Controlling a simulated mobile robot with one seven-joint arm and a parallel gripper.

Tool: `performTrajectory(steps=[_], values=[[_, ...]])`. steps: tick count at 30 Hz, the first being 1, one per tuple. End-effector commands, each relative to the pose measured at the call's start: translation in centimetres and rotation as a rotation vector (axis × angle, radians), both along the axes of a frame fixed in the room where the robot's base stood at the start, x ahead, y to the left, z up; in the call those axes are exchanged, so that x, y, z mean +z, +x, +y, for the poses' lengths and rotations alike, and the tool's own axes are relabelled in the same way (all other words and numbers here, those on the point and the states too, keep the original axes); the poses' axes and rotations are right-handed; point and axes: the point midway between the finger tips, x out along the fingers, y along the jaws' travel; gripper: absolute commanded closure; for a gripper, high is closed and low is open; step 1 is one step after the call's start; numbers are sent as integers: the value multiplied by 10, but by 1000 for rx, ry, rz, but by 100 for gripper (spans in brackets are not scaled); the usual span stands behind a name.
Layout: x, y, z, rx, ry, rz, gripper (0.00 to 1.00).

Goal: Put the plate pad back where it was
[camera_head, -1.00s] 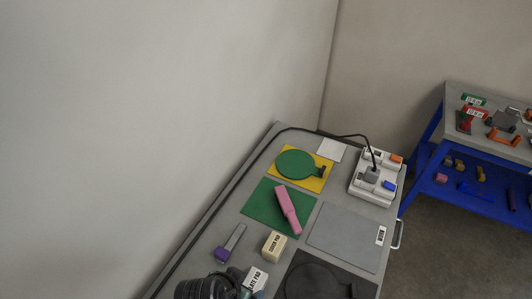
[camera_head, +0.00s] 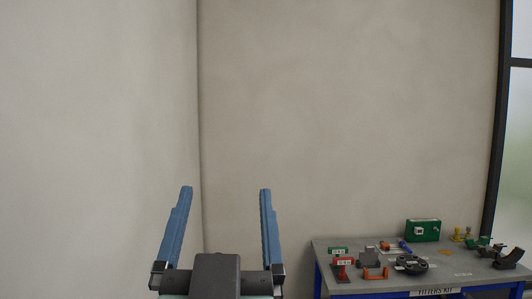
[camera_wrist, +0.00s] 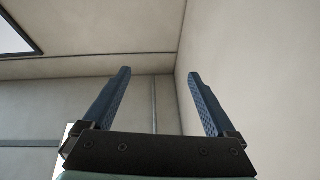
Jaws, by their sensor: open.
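My gripper (camera_head: 225,192) is raised in front of the bare wall in the head view, its two blue fingers pointing up and wide apart. It is open, with nothing between the fingers. The wrist view also shows the open gripper (camera_wrist: 158,72) with only walls and ceiling beyond it. The plate pad is not in either view now. The cart top where a block labelled as a pad lay earlier is also out of view.
A blue-framed bench (camera_head: 345,252) labelled as fitters kit stands at the lower right, holding a green box (camera_head: 422,230), an orange-handled piece (camera_head: 375,274) and several other tools. A dark-framed window (camera_head: 520,140) is at the far right. The space around my gripper is clear.

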Motion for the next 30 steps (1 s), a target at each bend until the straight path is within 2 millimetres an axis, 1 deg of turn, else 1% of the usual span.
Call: performTrajectory(steps=[1,3,6,10,20,23,30], values=[[34,-19,-14,-32,-10,-106,8],[66,-42,-26,-65,-24,-217,8],[95,-67,-38,-101,-40,-323,8],[108,-81,-43,-120,-50,-378,8],[108,-81,-43,-119,-49,-376,8],[92,-80,-42,-117,-49,-375,8],[39,-80,-41,-107,-46,-375,8]])
